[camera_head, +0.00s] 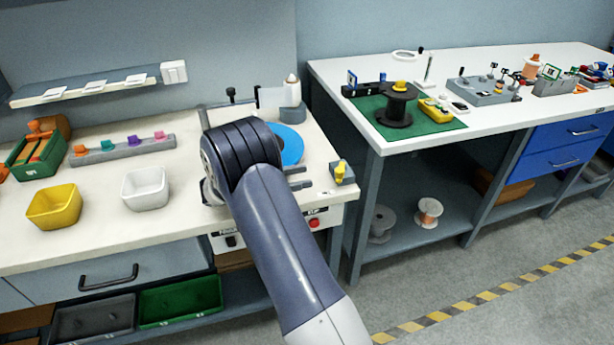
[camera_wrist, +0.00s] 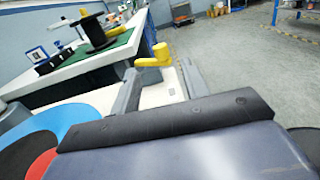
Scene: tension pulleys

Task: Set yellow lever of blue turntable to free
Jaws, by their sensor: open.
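The blue turntable (camera_head: 290,143) is a flat disc on the left workbench, partly hidden behind my arm. The yellow lever (camera_head: 341,172) stands on a small grey block at the bench's right end. In the wrist view the yellow lever (camera_wrist: 155,58) has an upright post and an arm pointing left. My gripper (camera_head: 308,176) is open and empty, left of the lever. In the wrist view its fingertips (camera_wrist: 160,68) frame the lever, which appears just beyond them.
A white bin (camera_head: 146,188) and a yellow bin (camera_head: 54,206) stand left of my arm. A white bottle-like part (camera_head: 292,90) stands behind the turntable. A second bench (camera_head: 340,80) with a black spool (camera_head: 397,105) on a green mat stands to the right, across a gap.

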